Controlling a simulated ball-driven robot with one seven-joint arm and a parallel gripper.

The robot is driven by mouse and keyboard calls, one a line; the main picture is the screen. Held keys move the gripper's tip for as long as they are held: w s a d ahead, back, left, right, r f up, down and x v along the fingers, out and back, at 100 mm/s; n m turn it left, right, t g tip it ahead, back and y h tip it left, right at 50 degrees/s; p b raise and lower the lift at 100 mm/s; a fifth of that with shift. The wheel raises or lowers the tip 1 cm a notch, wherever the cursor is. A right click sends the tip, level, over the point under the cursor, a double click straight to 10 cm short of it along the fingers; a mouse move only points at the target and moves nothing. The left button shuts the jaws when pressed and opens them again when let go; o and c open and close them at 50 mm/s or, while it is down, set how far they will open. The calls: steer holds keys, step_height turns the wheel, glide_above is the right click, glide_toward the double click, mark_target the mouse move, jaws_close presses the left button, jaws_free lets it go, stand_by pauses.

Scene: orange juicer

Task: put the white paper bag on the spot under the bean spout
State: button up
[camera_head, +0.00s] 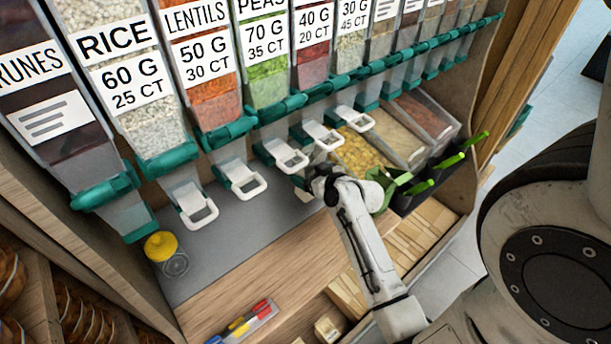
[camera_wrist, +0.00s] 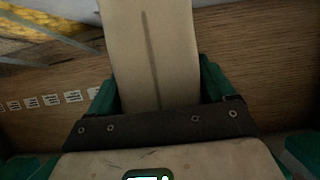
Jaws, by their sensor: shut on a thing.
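My gripper (camera_head: 314,184) is at the end of my white arm, low in front of the dispenser row, just below the white spout levers. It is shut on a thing. A small pale patch (camera_head: 303,189) shows at its left side, probably part of the white paper bag, mostly hidden. In the wrist view a pale strip with a dark line (camera_wrist: 175,55) stands between green side pieces; I cannot tell whether it is the bag. The red dispenser (camera_head: 312,68), with its name cut off, may be the beans; its lever (camera_head: 322,136) hangs just above my gripper. The spot beneath is hidden.
The grey counter (camera_head: 225,225) is clear to the left, up to a yellow-lidded jar (camera_head: 163,248). Open bins, one of yellow grains (camera_head: 358,152), stand to the right. A tray of coloured markers (camera_head: 245,325) lies at the front. Levers overhang the counter.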

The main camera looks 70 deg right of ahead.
steer(key=shift+w+d+r, duration=0.1)
steer(key=shift+w+d, duration=0.25)
steer(key=shift+w, duration=0.25)
steer(key=shift+f, duration=1.85)
steer(key=shift+f, duration=0.2)
steer(key=o, duration=0.9)
steer(key=shift+r, duration=0.1)
steer(key=shift+o, duration=0.2)
